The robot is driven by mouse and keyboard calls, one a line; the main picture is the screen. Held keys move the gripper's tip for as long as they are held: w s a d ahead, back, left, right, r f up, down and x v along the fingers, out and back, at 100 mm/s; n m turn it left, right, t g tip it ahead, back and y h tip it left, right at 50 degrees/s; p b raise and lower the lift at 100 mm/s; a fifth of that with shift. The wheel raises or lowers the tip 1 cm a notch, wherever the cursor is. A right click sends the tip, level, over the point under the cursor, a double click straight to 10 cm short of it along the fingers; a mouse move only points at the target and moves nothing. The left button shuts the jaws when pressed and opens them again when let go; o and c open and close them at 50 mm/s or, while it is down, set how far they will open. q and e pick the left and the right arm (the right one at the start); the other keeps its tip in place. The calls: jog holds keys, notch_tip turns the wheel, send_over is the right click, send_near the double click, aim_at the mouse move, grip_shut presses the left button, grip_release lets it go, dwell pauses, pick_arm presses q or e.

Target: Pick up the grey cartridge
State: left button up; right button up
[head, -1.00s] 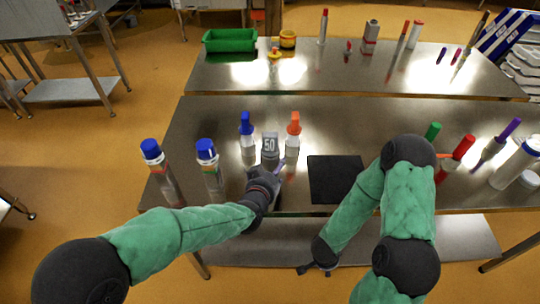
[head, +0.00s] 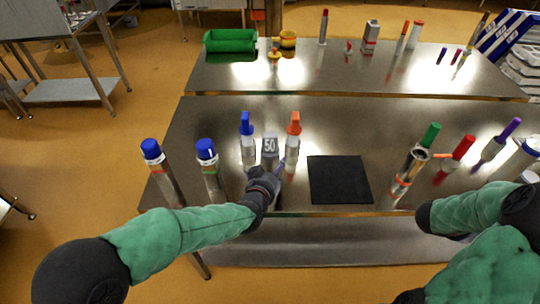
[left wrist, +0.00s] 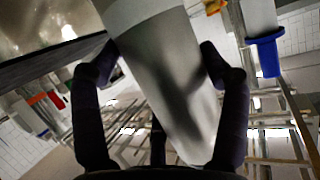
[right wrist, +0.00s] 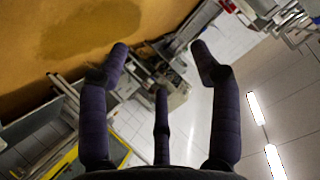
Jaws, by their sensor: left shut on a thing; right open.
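The grey cartridge (head: 270,145), marked "50", stands upright near the front edge of the near table, between the blue-capped and orange-capped tubes. My left gripper (head: 266,177) is at its lower part, from the front, and hides its base. In the left wrist view the fingers are shut on the pale grey cartridge body (left wrist: 168,75), one on each side. I cannot tell whether its base touches the table. My right gripper shows in the right wrist view (right wrist: 160,60), open with nothing between its fingers. In the head view it is not seen.
A blue-topped tube (head: 247,140) and an orange-topped tube (head: 293,140) stand close by. Two blue-capped tubes (head: 154,155) (head: 207,155) are at left. A black mat (head: 340,180) lies bare to the right. Several capped tubes stand beyond it. A green bin (head: 230,41) is on the far table.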

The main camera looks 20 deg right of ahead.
jog(key=w+d+r+n+t+h, duration=0.35)
jog(key=w+r+n+t, duration=0.8)
jog(key=w+r, duration=0.6)
jog(key=w+a+r+n+t+y, duration=0.1)
jog(key=w+a+n+y, duration=0.25)
jog(key=w, duration=0.35)
jog(key=w+a+r+n+t+y, duration=0.1)
jog(key=w+a+n+t+y, duration=0.2)
jog(key=w, duration=0.5)
jog(key=w+a+n+y, duration=0.4)
jog(key=w+a+y, duration=0.15)
jog(key=a, duration=0.45)
notch_tip(320, 180, up, 7)
jog(key=n+g+y, duration=0.5)
jog(key=n+g, duration=0.7)
jog(key=n, duration=0.6)
send_over(270, 138)
jog(key=w+d, duration=0.2)
jog(key=shift+s+r, duration=0.1)
jog(key=shift+r, duration=0.05)
jog(key=shift+a+f, duration=0.1)
jog(key=shift+f, duration=0.1)
jog(key=f, duration=0.7)
jog(key=a+f, duration=0.1)
jog(key=f, duration=0.3)
jog(key=shift+a+f, duration=0.1)
jog(key=shift+f, duration=0.2)
